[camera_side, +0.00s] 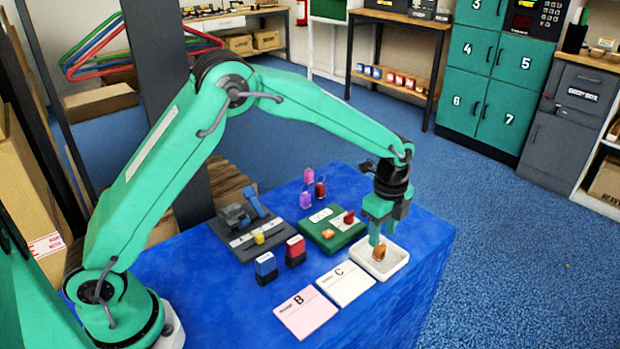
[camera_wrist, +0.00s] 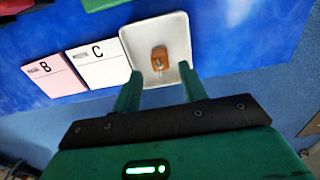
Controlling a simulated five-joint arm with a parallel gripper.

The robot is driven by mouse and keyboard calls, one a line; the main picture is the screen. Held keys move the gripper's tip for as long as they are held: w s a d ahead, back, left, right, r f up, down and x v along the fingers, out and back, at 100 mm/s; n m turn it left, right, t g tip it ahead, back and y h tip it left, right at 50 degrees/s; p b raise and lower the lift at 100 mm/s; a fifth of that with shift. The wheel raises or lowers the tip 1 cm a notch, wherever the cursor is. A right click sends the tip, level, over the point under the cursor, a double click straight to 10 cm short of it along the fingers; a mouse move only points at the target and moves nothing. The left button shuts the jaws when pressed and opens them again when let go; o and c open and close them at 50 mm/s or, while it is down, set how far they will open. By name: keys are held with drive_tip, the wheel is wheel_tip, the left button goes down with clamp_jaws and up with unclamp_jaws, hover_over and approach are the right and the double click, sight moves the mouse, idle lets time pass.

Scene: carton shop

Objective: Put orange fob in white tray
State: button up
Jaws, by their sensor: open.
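The orange fob (camera_side: 379,252) lies in the white tray (camera_side: 398,262) at the right of the blue table. In the wrist view the fob (camera_wrist: 161,55) shows inside the tray (camera_wrist: 130,36), with a pale ring or tab toward my gripper. My gripper (camera_side: 381,240) is directly over the tray, pointing down. Its two green fingers are apart, and in the wrist view my gripper (camera_wrist: 159,78) is open with nothing between the fingertips. The fob appears to rest on the tray floor, clear of the fingers.
A pink card marked B (camera_side: 308,312) and a white card marked C (camera_side: 345,283) lie left of the tray. A green board (camera_side: 331,232) with small orange and red pieces sits behind.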

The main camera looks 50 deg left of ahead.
sight(381, 244)
wheel_tip(381, 244, up, 7)
idle(0.3)
drive_tip(key=shift+f, duration=0.1)
idle(0.4)
drive_tip(key=s+a+r+n+t, duration=0.3)
drive_tip(key=s+a+r+n, duration=0.6)
drive_tip(key=s+r, duration=0.35)
drive_tip(key=s+a+f+n+t, duration=0.1)
drive_tip(key=s+a+n, duration=0.3)
drive_tip(key=s+n, duration=0.5)
drive_tip(key=shift+s+a+t, duration=0.35)
drive_tip(key=shift+s+t, duration=0.45)
drive_tip(key=shift+s, duration=3)
